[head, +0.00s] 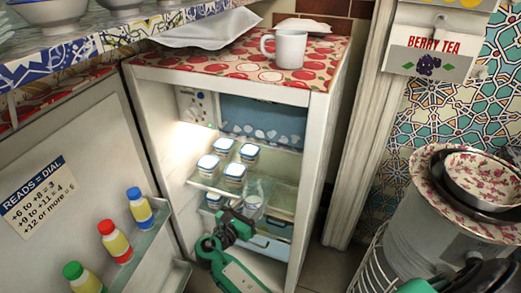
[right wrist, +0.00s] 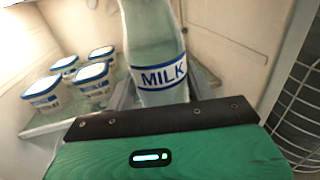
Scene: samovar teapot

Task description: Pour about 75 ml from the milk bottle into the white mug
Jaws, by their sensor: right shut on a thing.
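The milk bottle (right wrist: 160,75), pale with a blue-lettered MILK label, stands between the fingers of my right gripper in the right wrist view. In the head view, the bottle (head: 254,196) is a small pale shape inside the open fridge, partly hidden by the gripper. My right gripper (head: 240,222) is shut on it at the front of the fridge shelf. The bottle's top is cut off in the right wrist view. The white mug (head: 290,49) stands upright on top of the fridge, well above the gripper. My left gripper is not in view.
Several blue-lidded tubs (head: 234,174) stand on the shelf left of the bottle. The open fridge door (head: 85,150) holds capped bottles (head: 115,241). Patterned bowls (head: 483,177) sit on a metal drum at right.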

